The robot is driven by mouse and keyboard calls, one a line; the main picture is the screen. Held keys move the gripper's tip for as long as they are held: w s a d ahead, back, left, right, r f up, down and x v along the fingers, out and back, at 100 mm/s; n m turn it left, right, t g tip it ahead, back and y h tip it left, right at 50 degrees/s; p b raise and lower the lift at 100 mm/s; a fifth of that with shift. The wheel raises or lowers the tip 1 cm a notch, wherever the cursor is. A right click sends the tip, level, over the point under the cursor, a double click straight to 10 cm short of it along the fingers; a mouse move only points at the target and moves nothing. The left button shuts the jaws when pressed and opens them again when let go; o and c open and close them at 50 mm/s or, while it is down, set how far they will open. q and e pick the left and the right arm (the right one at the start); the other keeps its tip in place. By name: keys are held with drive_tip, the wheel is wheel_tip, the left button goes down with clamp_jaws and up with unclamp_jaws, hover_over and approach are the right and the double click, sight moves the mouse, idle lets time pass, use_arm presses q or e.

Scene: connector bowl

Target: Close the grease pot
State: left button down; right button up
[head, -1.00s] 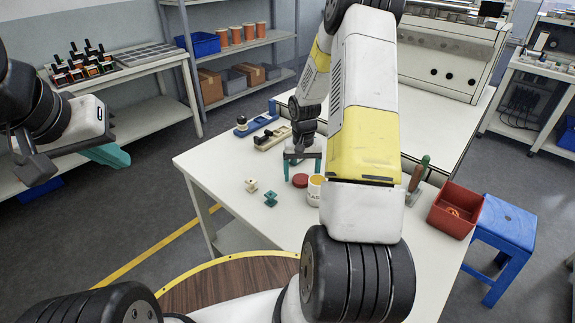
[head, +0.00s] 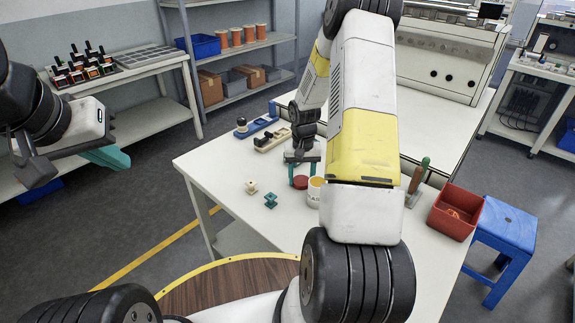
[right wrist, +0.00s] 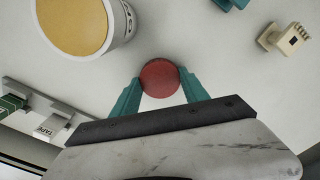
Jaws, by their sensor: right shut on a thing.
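The open grease pot (head: 313,197) is a white tub with yellow-orange grease, standing upright on the white table; my right arm hides part of it. It also shows at the top left of the right wrist view (right wrist: 122,28). The round red lid (head: 301,182) is beside the pot, off it. My right gripper (right wrist: 160,88) is shut on the lid (right wrist: 160,75), a teal finger on each side. I cannot tell whether the lid touches the table. My left gripper (head: 106,157) hangs far left, away from the table; its finger gap is not clear.
A cream connector piece (head: 251,187) and a teal one (head: 271,200) lie left of the lid. Blue and cream holders (head: 258,126) lie farther back. A trowel (head: 418,178) and a red bin (head: 455,212) are to the right. The table front is clear.

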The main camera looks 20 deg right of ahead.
sight(301, 181)
wheel_tip(301, 181, up, 10)
idle(0.4)
drive_tip(key=shift+a, duration=0.1)
drive_tip(key=s+a+f+n, duration=0.1)
drive_tip(key=a, duration=0.2)
drive_tip(key=s+a+f+n, duration=0.1)
drive_tip(key=a, duration=0.3)
drive_tip(key=s+a+f+n, duration=0.1)
drive_tip(key=s+a, duration=0.1)
drive_tip(key=a, duration=0.2)
drive_tip(key=shift+s+a+f, duration=0.1)
drive_tip(key=shift+f, duration=0.2)
